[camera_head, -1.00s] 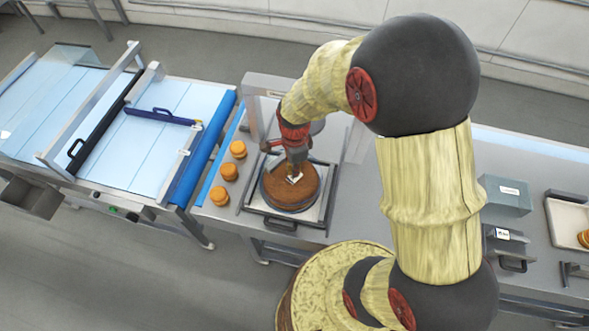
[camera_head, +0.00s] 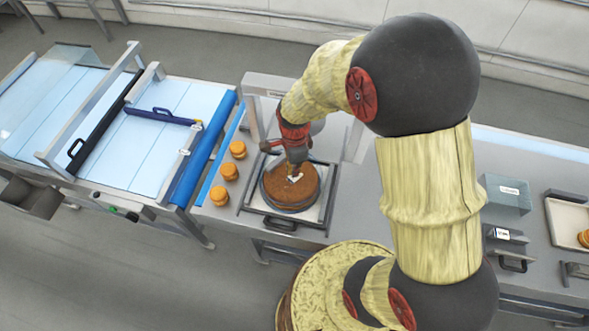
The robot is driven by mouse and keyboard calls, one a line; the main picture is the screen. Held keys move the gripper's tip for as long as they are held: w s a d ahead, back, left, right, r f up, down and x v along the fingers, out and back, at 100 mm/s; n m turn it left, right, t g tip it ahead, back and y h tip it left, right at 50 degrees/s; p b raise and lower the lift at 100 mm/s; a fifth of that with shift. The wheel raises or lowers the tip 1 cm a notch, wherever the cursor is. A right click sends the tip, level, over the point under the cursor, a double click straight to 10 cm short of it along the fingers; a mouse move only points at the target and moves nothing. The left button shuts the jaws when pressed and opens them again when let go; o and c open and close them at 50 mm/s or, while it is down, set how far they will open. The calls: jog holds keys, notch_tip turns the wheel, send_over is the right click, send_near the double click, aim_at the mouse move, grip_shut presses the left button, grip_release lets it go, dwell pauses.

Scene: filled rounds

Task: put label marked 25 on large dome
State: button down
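The large dome (camera_head: 277,191) is a brown, round, cake-like piece on a tray with a dark handle, left of my arm. A small white label (camera_head: 294,179) lies on or just above its top; its marking is too small to read. My gripper (camera_head: 294,170) points down right over the label, close to the dome's top. The fingers are small and partly hidden by the wrist, so I cannot tell whether they are open or touch the label.
Several small orange rounds (camera_head: 229,172) stand in a row left of the tray (camera_head: 316,213). A blue-edged conveyor (camera_head: 170,130) lies farther left.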

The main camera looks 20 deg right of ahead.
jog(key=shift+f+b, duration=0.4)
jog(key=shift+f, duration=0.2)
dwell(1.1)
notch_tip(320, 180, up, 8)
jog(key=p, duration=0.5)
dwell(0.7)
dwell(0.5)
